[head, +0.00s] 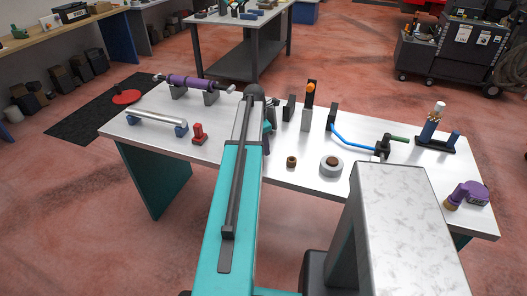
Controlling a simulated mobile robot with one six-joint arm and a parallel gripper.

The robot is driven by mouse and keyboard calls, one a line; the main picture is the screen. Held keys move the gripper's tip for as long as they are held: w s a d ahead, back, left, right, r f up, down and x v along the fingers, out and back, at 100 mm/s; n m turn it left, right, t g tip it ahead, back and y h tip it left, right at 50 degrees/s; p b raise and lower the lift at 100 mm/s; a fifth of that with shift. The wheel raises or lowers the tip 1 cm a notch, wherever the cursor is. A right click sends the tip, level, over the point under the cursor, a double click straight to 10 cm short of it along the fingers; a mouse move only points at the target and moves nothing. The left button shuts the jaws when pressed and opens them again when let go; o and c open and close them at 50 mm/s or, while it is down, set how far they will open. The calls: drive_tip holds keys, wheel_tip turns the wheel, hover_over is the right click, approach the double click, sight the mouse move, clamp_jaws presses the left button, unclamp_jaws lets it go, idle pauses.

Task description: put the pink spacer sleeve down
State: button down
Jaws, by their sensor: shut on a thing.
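I cannot make out the pink spacer sleeve in the head view. My teal and grey arm reaches over the middle of the silver workbench (245,172) and covers part of its top. Only a small dark and teal part of the arm shows to the right of the long link. My gripper is hidden behind the arm, so neither its jaws nor anything in them can be seen.
A purple cylinder (190,82) rests on dark blocks at the back left. A silver bar (157,119) and a red part (198,133) are nearer. A grey ring (331,166), a small brown piece (291,161) and a blue hose (352,144) lie right of my arm.

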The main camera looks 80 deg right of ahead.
drive_tip(key=shift+f+p, duration=0.55)
drive_tip(key=shift+f, duration=1)
drive_tip(key=shift+f, duration=0.15)
drive_tip(key=c, duration=1.3)
unclamp_jaws()
drive_tip(key=shift+w+a+r+b, duration=0.15)
drive_tip(key=shift+w+r+b, duration=0.2)
drive_tip(key=shift+r, duration=1.7)
drive_tip(key=shift+w+a+r+b, duration=0.2)
drive_tip(key=shift+r+b, duration=0.3)
drive_tip(key=shift+r, duration=1.5)
drive_tip(key=shift+w+a+r+b, duration=0.2)
drive_tip(key=shift+r+b, duration=0.2)
drive_tip(key=shift+r, duration=1.65)
drive_tip(key=shift+w, duration=0.1)
